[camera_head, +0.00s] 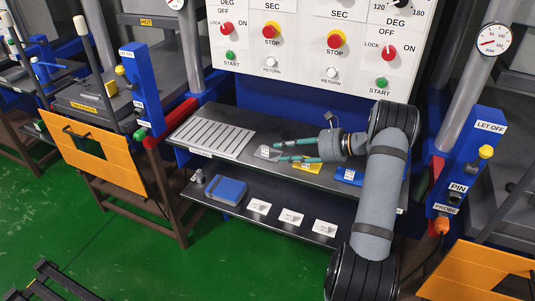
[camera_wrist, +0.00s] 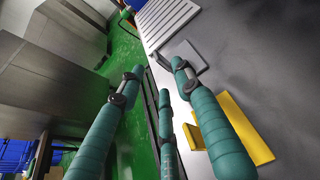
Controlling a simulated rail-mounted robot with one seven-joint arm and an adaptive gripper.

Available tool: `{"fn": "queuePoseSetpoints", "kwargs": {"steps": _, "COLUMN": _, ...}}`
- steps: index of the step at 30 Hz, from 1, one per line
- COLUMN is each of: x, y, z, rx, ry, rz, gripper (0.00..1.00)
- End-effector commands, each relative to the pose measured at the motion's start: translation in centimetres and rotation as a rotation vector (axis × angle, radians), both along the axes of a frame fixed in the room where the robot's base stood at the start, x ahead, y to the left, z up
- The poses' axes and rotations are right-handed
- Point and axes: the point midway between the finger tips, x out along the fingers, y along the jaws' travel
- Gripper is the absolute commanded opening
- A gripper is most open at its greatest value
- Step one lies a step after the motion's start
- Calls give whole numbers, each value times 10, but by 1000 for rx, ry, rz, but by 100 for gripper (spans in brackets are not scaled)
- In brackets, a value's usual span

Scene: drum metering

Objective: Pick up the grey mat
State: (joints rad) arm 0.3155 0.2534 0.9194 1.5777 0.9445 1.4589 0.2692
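The grey mat (camera_head: 268,152) is a small flat light-grey piece on the dark upper shelf, between the slotted plate and the yellow piece. In the wrist view the mat (camera_wrist: 186,55) lies just beyond the right fingertip, which partly overlaps it. My gripper (camera_head: 279,152) has teal fingers pointing left over the shelf, tips close to the mat's right edge. In the wrist view my gripper (camera_wrist: 156,68) has its fingers spread apart with nothing between them. I cannot tell whether a fingertip touches the mat.
A slotted light-grey plate (camera_head: 212,138) lies left of the mat. A yellow piece (camera_head: 306,167) lies under and beside my fingers, and a blue piece (camera_head: 349,176) lies further right. The lower shelf (camera_head: 250,221) holds a blue box (camera_head: 226,189) and white cards. A control panel stands behind.

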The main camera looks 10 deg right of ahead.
Motion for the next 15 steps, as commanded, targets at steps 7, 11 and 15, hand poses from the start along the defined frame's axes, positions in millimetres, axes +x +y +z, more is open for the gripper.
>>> {"fn": "queuePoseSetpoints", "kwargs": {"steps": 7, "x": 17, "y": 27, "z": -9, "rx": 0, "ry": 2, "rz": 5, "gripper": 34}}
{"fn": "queuePoseSetpoints", "kwargs": {"steps": 11, "x": 26, "y": 37, "z": -16, "rx": 1, "ry": 1, "rz": 1, "gripper": 34}}
{"fn": "queuePoseSetpoints", "kwargs": {"steps": 15, "x": 29, "y": 40, "z": -18, "rx": 0, "ry": 0, "rz": -1, "gripper": 34}}
